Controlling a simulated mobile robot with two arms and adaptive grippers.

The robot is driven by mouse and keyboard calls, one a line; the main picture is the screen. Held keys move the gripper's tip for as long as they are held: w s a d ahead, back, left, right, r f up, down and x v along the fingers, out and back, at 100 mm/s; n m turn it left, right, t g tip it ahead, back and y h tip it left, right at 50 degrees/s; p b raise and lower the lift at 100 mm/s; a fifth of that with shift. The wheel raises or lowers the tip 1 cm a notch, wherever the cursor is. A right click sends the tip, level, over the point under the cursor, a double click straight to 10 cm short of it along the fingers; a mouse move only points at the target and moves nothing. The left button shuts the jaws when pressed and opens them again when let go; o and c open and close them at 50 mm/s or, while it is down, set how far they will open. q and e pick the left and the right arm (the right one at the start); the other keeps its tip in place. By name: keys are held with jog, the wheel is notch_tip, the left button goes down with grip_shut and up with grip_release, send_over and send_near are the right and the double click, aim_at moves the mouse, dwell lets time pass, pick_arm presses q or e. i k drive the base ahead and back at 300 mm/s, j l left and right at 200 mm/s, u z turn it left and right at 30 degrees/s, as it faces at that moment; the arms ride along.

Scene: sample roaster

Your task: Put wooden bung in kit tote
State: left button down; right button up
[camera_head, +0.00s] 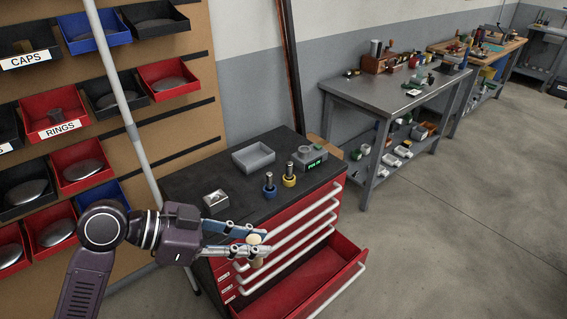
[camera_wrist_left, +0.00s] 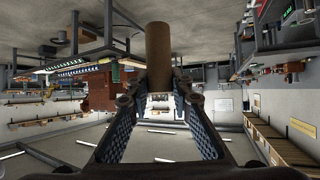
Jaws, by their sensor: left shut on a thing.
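My left gripper (camera_head: 260,244) is shut on the wooden bung (camera_head: 254,239), a small tan cylinder, in front of the red tool cabinet. In the left wrist view the bung (camera_wrist_left: 158,48) sticks out between the fingertips of the left gripper (camera_wrist_left: 158,98). In the head view the fingers cover part of it. A grey open tray (camera_head: 253,157), which looks like the kit tote, stands at the back of the cabinet's black top. It looks empty, and the gripper is nearer to me and lower in the picture than it. My right gripper is not in view.
On the cabinet top (camera_head: 222,183) are a silver block (camera_head: 216,201), a blue-based plug (camera_head: 269,186), a yellow-based plug (camera_head: 289,175) and a grey device with a green display (camera_head: 309,157). The bottom red drawer (camera_head: 318,285) is open. Wall bins (camera_head: 82,166) are at left.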

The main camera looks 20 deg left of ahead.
aim_at(254, 157)
jog(key=j+z, duration=0.25)
jog(key=z, duration=0.15)
jog(key=j+z, duration=0.55)
jog(key=z, duration=0.2)
jog(key=k+j, duration=0.1)
jog(key=j, duration=0.35)
jog(key=k+j, duration=0.1)
jog(key=j, duration=0.35)
jog(key=k+j, duration=0.1)
jog(key=j, duration=0.35)
jog(key=k+j, duration=0.1)
jog(key=j, duration=0.3)
jog(key=k+j, duration=0.1)
jog(key=j, duration=0.35)
jog(key=i+j, duration=0.4)
